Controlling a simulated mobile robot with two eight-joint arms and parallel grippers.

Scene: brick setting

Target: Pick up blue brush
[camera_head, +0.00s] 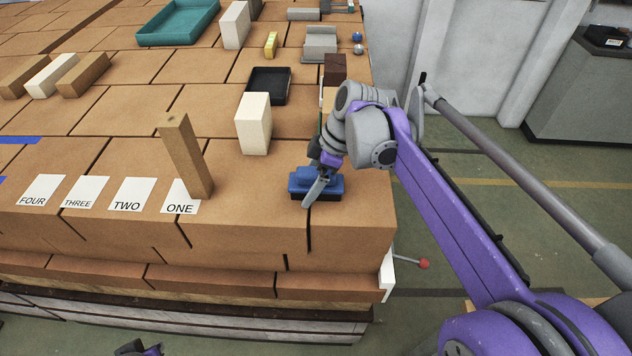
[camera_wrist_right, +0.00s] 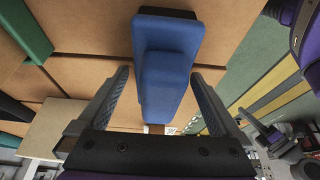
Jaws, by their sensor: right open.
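The blue brush (camera_head: 318,181) lies on the brown brick-patterned surface near its right edge, with a dark lower part under the blue top. My right gripper (camera_head: 316,187) is at the brush from above. In the right wrist view the blue brush (camera_wrist_right: 165,80) sits between the two open fingers of the gripper (camera_wrist_right: 165,95), with a visible gap on both sides. Part of the brush is hidden by the gripper in the head view. A small dark part at the bottom edge of the head view may be my left arm; its gripper cannot be made out.
A tilted brown block (camera_head: 184,155) stands near the paper label ONE (camera_head: 181,197). A cream block (camera_head: 253,123), a black tray (camera_head: 268,85) and a dark brown block (camera_head: 335,69) are behind the brush. A teal tray (camera_head: 178,22) is at the back. The surface ends right of the brush.

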